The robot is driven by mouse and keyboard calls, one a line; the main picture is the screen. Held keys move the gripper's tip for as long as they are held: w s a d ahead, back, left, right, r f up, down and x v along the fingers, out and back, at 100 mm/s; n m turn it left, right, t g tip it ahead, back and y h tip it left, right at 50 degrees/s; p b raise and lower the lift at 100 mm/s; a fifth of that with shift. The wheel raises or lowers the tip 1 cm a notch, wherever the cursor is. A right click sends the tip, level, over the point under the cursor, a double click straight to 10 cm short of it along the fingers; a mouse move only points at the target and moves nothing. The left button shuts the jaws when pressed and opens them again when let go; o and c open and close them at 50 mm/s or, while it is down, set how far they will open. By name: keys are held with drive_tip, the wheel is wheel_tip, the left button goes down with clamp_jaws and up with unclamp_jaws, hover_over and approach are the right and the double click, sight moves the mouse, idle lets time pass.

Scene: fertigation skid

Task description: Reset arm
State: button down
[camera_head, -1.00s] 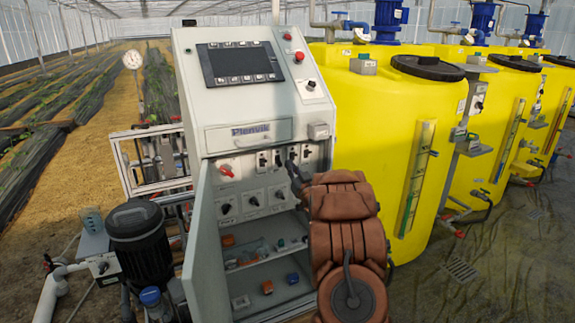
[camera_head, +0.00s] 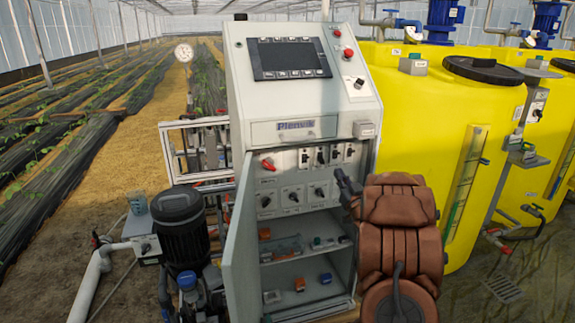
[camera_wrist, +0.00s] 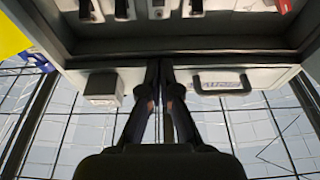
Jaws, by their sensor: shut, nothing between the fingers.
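My gripper (camera_head: 342,178) is a small dark shape in front of the right side of the control cabinet (camera_head: 288,103), beside the row of switches. My brown-covered arm hides part of the cabinet's lower right. In the wrist view the two dark fingers of my gripper (camera_wrist: 162,68) come together at the tips, shut with nothing seen between them. The cabinet's front, with its label plate and switches, appears upside down beyond them. I cannot tell how far the fingertips are from the cabinet face.
The cabinet door (camera_head: 240,240) stands open at left, with small parts on the shelves inside. A black pump motor (camera_head: 181,228) stands left of it. Yellow tanks (camera_head: 425,130) fill the right side. Crop rows and a straw-coloured path (camera_head: 125,150) lie open at the left.

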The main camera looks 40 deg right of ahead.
drive_tip(key=w+a+r+g+p, duration=0.25)
drive_tip(key=a+g, duration=0.25)
drive_tip(key=a, duration=0.3)
drive_tip(key=s+a+f+g+y+p, duration=0.1)
drive_tip(key=s+a+g, duration=0.25)
drive_tip(key=a, duration=0.35)
drive_tip(key=s+a+g+y+p, duration=0.1)
drive_tip(key=s+a+g, duration=0.25)
drive_tip(key=a, duration=0.35)
drive_tip(key=s+a+n+g+y+p, duration=0.1)
drive_tip(key=s+a+g, duration=0.2)
drive_tip(key=s+a, duration=0.5)
drive_tip(key=s+a+r+n+g+y+p, duration=0.1)
drive_tip(key=s+a+g+y, duration=0.1)
drive_tip(key=s+a, duration=0.7)
drive_tip(key=s+a+n+g+y+p, duration=0.1)
drive_tip(key=s+a+g, duration=0.3)
drive_tip(key=s, duration=1.3)
drive_tip(key=a, duration=0.4)
drive_tip(key=shift+a+r+n+g+y, duration=0.25)
drive_tip(key=shift+a+n+g+y, duration=0.05)
drive_tip(key=shift+a+n+y, duration=0.1)
drive_tip(key=shift+s, duration=0.15)
